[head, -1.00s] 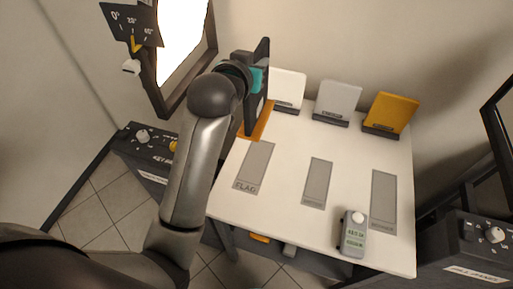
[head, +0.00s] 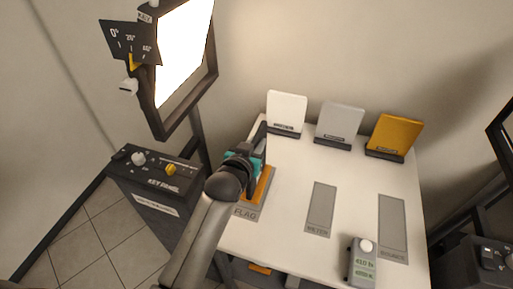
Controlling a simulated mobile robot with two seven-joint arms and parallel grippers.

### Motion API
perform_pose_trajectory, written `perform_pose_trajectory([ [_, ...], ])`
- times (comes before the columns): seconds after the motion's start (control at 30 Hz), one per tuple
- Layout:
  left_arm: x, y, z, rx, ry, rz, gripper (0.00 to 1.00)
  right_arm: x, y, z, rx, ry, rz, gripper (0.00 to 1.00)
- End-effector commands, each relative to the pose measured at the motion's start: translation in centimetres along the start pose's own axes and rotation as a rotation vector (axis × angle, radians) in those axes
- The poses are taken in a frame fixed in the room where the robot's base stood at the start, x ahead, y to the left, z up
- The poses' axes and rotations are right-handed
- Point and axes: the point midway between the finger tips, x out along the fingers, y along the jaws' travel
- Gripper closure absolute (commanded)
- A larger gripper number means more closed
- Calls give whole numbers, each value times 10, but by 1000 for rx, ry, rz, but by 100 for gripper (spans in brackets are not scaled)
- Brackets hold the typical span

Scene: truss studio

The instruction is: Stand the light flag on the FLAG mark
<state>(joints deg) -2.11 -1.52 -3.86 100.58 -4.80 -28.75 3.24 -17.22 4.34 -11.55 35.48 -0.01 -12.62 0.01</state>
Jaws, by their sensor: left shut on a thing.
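The light flag, a dark upright panel (head: 262,138) on an orange base (head: 263,184), is upright at the left side of the white table in the head view. My left gripper (head: 256,163) is shut on it and hides much of the panel. The orange base lies over the grey FLAG mark (head: 245,212), running along its length. The near end of the mark and its lettering show. I cannot tell whether the base touches the table. My right gripper is not in view.
White (head: 287,112), grey (head: 340,123) and orange (head: 393,135) cards stand along the table's back. The METER mark (head: 321,208) and another grey mark (head: 392,228) are bare. A lit panel (head: 183,50) stands at left.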

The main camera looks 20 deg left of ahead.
Motion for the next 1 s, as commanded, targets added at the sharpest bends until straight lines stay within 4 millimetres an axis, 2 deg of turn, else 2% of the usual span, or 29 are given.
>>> perform_pose_trajectory([
  [0.1, 4, 0, 9, -1, 4, 0, 100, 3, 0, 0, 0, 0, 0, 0],
  [0.53, 5, 0, 13, -1, 6, 0, 100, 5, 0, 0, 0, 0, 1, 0],
  [0.57, 5, 0, 14, -1, 3, 0, 78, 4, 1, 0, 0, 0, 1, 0],
  [0.8, 5, 0, 13, -1, 2, 0, 51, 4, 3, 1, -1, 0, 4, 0],
  [1.0, 5, 0, 13, -1, 2, 0, 50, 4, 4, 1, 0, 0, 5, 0],
])
